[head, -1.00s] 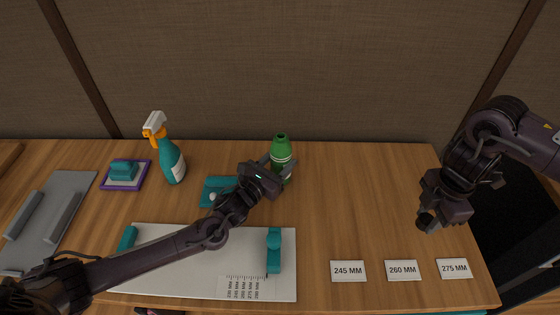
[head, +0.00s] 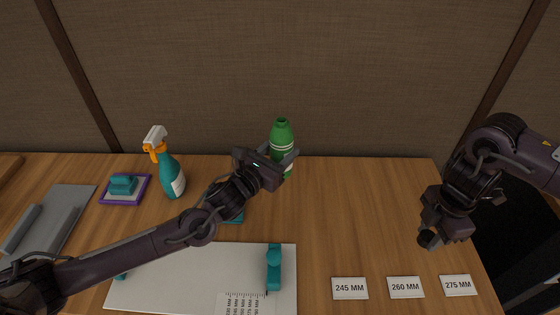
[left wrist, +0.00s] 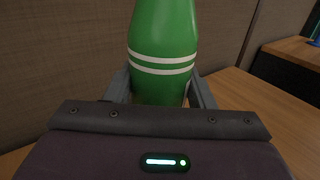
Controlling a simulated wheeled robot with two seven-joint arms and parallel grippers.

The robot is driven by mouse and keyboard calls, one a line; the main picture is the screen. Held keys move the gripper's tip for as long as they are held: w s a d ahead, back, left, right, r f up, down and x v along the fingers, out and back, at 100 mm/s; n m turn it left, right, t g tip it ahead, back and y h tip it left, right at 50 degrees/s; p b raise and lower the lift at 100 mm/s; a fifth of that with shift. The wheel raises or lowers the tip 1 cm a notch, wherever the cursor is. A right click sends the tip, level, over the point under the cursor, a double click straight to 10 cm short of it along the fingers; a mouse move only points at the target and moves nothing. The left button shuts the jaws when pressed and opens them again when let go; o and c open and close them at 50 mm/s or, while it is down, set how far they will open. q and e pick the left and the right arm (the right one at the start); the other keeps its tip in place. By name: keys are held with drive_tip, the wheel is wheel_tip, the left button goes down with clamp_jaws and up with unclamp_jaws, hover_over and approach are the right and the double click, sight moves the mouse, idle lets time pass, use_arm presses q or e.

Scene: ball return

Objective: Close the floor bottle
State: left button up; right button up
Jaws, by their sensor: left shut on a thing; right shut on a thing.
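The green bottle (head: 281,134) with white stripes is upright at the back middle of the table. Its neck points up and no cap can be made out on it. My left gripper (head: 286,162) is shut around its lower body; in the left wrist view the bottle (left wrist: 163,40) stands between the two fingers. Whether its base clears the table is hidden. My right gripper (head: 430,237) is at the right, over the table's right side, and is shut on a small dark round thing (head: 428,239), which may be the cap. It is well apart from the bottle.
A spray bottle (head: 172,178) and a sponge on a purple-edged tray (head: 125,189) stand at the left. A white board (head: 190,270) with teal stops lies in front. Cards, including one reading 260 MM (head: 405,287), lie front right. The table between bottle and right gripper is clear.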

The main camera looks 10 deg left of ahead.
sight(281, 127)
use_arm(q)
drive_tip(key=shift+r+b, duration=0.45)
drive_tip(key=shift+r, duration=4.7)
use_arm(e)
drive_tip(key=shift+f, duration=0.5)
use_arm(q)
drive_tip(key=shift+r, duration=0.2)
